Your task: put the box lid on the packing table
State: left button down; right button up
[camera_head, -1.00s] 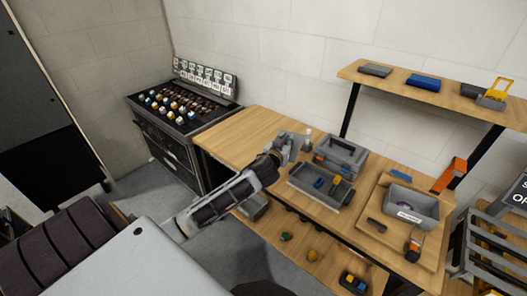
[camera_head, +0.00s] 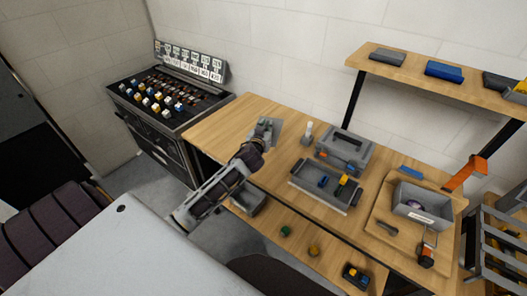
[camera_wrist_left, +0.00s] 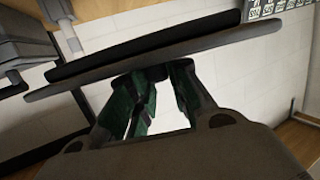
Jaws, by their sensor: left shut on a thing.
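My left gripper (camera_head: 264,134) is shut on a grey flat panel, which looks like the box lid (camera_head: 275,127). The lid shows at the fingertips, over the left part of the wooden packing table (camera_head: 225,122). Whether it touches the tabletop is hard to tell. In the left wrist view the gripper's green-and-black fingers (camera_wrist_left: 158,95) meet the lid (camera_wrist_left: 110,72), which appears nearly edge-on as a long grey strip with a dark strip beside it. The contact itself is partly hidden. My right gripper is not in view.
To the right stand a small bottle (camera_head: 308,133), a grey case with a handle (camera_head: 345,148), an open tray (camera_head: 318,197) with small parts, and a labelled grey box (camera_head: 418,211) on a board. A dark parts cabinet (camera_head: 150,135) stands left. The table's left end is bare.

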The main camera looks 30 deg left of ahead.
pick_arm(q)
jog(key=shift+w+a+f, duration=0.1)
jog(key=shift+a+f, duration=0.2)
jog(key=shift+f, duration=0.05)
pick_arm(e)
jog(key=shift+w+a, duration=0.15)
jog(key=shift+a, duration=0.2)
pick_arm(q)
jog(key=shift+s, duration=0.2)
jog(key=shift+a+f, duration=0.1)
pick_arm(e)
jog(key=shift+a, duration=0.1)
pick_arm(q)
notch_tip(320, 180, down, 6)
jog(key=shift+f, duration=0.15)
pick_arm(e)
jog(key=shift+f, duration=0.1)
pick_arm(q)
jog(key=shift+f, duration=1.9)
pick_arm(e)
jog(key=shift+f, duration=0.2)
